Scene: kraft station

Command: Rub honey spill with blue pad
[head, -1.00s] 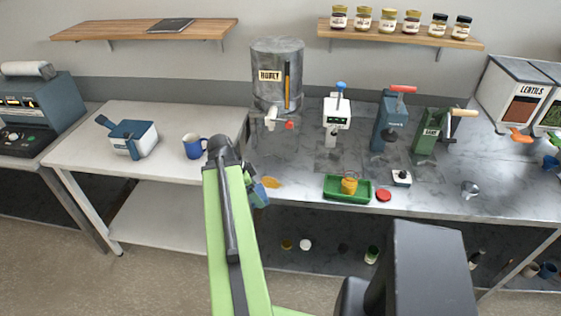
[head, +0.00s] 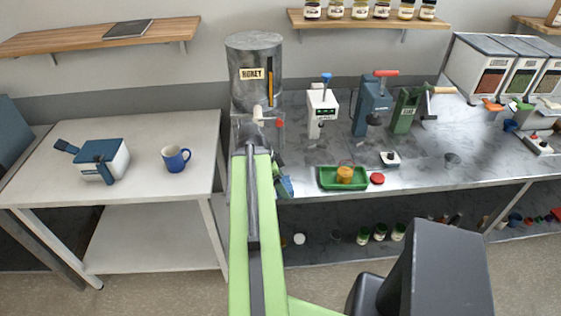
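My gripper (head: 282,181) is at the front edge of the grey counter (head: 440,172), left of the green tray, and my arm covers most of it. A blue piece (head: 286,188), which looks like the blue pad, shows at its end and travels with it. The fingers are too small and hidden to make out clearly. The honey spill is not visible now; it lay on the counter just left of the green tray, where my arm and gripper now block the view. I cannot tell whether the pad touches it.
The honey tank (head: 254,95) stands behind my gripper, its tap above the counter. A green tray (head: 325,184) with an amber jar (head: 345,174) and a red lid (head: 377,178) lie to the right. A white table (head: 130,190) with a blue mug (head: 175,158) stands left.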

